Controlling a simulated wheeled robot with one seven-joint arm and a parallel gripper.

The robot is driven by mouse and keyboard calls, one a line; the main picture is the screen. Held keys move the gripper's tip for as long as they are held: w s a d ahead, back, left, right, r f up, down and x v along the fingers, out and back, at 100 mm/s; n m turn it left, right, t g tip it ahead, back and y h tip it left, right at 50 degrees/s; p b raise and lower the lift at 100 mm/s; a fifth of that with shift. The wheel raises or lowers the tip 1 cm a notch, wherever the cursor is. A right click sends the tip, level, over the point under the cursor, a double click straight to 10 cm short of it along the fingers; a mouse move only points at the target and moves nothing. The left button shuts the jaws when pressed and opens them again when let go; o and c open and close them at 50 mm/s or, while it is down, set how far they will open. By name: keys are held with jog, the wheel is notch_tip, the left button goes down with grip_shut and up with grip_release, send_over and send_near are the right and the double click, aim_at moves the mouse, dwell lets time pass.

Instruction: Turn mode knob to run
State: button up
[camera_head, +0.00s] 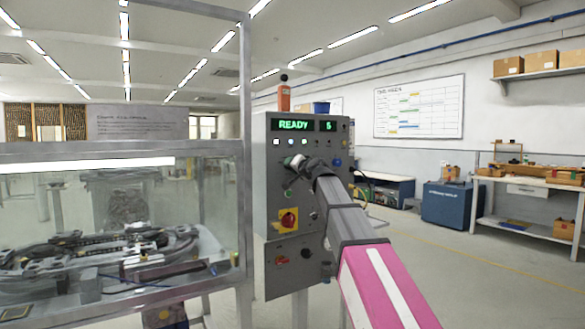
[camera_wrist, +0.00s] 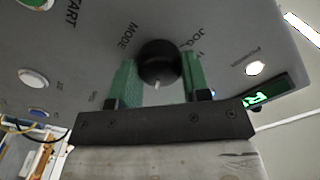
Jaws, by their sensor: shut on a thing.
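The grey control panel (camera_head: 262,205) stands right of centre in the head view. My gripper (camera_head: 292,164) reaches its upper front, below the row of small lights, and hides the knob there. In the wrist view the round black mode knob (camera_wrist: 160,60) sits between the two green fingers of my gripper (camera_wrist: 160,78), which is shut on it. A short white mark shows on the knob's lower edge. The printed words MODE and JOG are beside the knob. The run label cannot be made out.
The panel display (camera_head: 293,124) reads READY and 5. A glass-walled enclosure (camera_head: 243,170) with the track inside stands close on the left. Open floor (camera_head: 465,265) lies to the right.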

jog(key=shift+m, duration=0.3)
dwell(0.4)
jog(key=o, duration=0.9)
jog(key=v, duration=1)
jog(key=shift+s+d, duration=0.3)
